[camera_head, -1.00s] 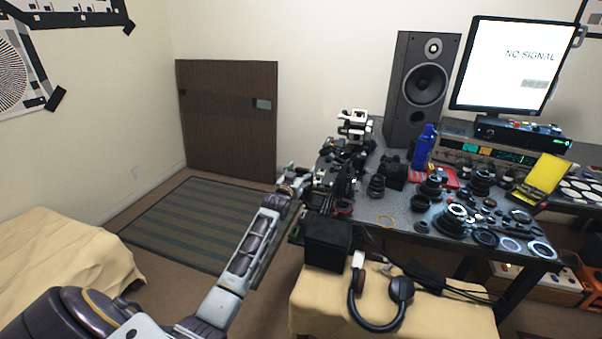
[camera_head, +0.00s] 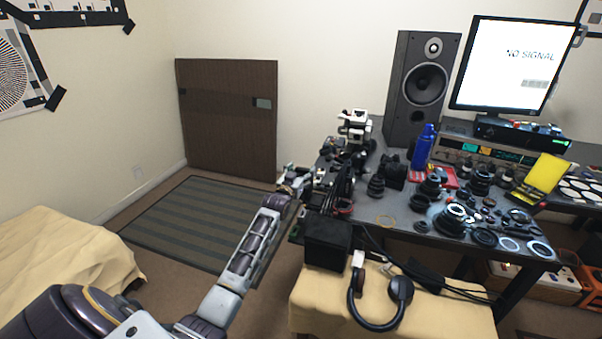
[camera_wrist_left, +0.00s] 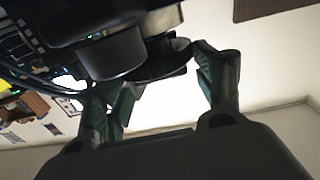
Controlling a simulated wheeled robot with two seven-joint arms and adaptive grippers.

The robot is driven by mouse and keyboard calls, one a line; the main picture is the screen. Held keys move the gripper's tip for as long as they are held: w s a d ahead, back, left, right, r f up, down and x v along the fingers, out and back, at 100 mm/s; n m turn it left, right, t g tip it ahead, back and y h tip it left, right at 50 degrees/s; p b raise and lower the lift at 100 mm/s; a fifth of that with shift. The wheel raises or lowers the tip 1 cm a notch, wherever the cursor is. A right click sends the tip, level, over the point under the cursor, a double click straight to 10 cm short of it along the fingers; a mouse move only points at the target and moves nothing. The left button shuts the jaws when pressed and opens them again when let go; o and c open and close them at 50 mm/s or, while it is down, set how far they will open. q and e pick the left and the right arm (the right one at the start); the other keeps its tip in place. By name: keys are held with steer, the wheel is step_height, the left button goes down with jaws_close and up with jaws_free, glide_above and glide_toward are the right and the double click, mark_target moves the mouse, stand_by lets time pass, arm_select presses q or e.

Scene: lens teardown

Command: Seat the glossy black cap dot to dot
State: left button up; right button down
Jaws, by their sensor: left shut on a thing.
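My left gripper (camera_head: 303,186) is at the left end of the workbench, among dark equipment. In the left wrist view, its two fingers (camera_wrist_left: 163,92) are shut on a thin dark disc, the glossy black cap (camera_wrist_left: 163,66). The cap sits close against a black cylindrical lens barrel (camera_wrist_left: 112,52). I cannot tell whether the cap and barrel touch or are apart. I cannot make out any dots. In the head view the cap is too small to tell from the dark parts around it. My right gripper is not in view.
The workbench (camera_head: 398,228) carries several lens parts and rings at the right. A blue bottle (camera_head: 422,147) and a speaker (camera_head: 419,90) stand behind. A black box (camera_head: 327,243) and headphones (camera_head: 380,298) are on the cloth-covered seat in front. Striped mat floor lies left.

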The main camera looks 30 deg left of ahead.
arm_select(q)
steer(key=shift+p, duration=0.3)
steer(key=shift+f, duration=0.85)
stand_by(2.4)
